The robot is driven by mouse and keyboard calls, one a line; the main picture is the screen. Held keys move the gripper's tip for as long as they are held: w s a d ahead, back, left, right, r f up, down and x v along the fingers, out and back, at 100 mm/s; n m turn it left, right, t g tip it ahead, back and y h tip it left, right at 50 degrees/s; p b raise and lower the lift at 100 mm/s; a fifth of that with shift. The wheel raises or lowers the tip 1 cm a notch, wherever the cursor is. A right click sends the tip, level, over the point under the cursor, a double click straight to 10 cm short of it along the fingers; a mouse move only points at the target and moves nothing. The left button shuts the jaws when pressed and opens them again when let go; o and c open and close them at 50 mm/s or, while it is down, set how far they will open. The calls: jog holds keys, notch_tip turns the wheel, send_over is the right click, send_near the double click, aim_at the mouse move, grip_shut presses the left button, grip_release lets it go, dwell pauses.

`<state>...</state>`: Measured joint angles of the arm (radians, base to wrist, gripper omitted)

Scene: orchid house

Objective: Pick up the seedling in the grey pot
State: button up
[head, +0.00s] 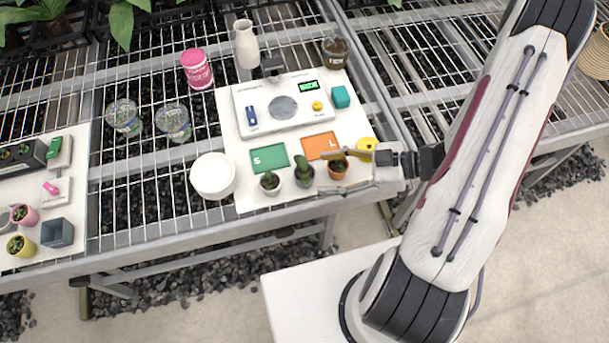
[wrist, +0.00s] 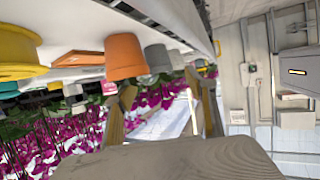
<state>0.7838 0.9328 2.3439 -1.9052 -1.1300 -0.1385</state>
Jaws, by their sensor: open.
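The grey pot (head: 304,180) holds a green seedling (head: 301,162) and stands upright at the front of the white board, between a white pot (head: 270,187) and an orange pot (head: 338,168). My gripper (head: 324,173) is open and empty, reaching in from the right. In the head view its fingers pass either side of the orange pot, with the grey pot just beyond the tips. The wrist view is upside down; the orange pot (wrist: 126,58) is nearest there and the grey pot (wrist: 158,59) shows behind it. The seedling's leaves are hard to make out there.
A green S card (head: 270,158) and an orange L card (head: 320,143) lie behind the pots. A scale (head: 284,106) stands further back. A yellow round item (head: 368,144) is close to my gripper. A white round container (head: 212,175) stands left; the board's front edge is near.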

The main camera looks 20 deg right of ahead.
aim_at(297, 173)
jog(key=shift+x, duration=2.55)
jog(key=shift+r, duration=0.15)
jog(key=c, duration=1.2)
